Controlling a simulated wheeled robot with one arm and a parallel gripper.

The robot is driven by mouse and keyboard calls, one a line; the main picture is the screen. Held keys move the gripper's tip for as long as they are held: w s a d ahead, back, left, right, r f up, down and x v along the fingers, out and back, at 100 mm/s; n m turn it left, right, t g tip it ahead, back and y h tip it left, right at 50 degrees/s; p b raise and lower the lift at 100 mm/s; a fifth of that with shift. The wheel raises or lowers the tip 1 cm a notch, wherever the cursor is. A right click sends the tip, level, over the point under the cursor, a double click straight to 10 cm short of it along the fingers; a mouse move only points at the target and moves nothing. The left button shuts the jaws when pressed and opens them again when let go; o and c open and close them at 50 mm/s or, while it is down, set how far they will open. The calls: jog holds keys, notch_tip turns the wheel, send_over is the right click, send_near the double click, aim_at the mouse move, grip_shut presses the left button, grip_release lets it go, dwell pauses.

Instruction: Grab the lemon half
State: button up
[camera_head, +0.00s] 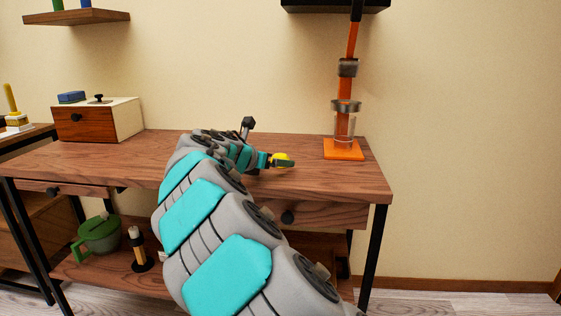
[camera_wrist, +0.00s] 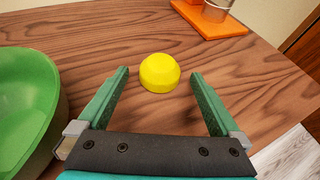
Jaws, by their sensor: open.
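The lemon half (camera_wrist: 159,72) is a yellow dome lying flat side down on the wooden table (camera_wrist: 185,45). In the head view the lemon half (camera_head: 281,156) shows partly behind a finger. My gripper (camera_wrist: 160,76) is open, its two green fingers pointing at the lemon half from the near side. The lemon half sits between the fingertips, with a visible gap on each side. In the head view my gripper (camera_head: 279,162) is low over the tabletop, and my arm hides much of the table.
A green bowl (camera_wrist: 22,95) stands close to the left of my gripper in the wrist view. An orange-based stand with a glass (camera_head: 344,150) is at the back right. A wooden box (camera_head: 98,121) stands at the back left. The table's right edge is near.

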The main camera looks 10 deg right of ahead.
jog(key=shift+x, duration=0.85)
jog(key=c, duration=1.4)
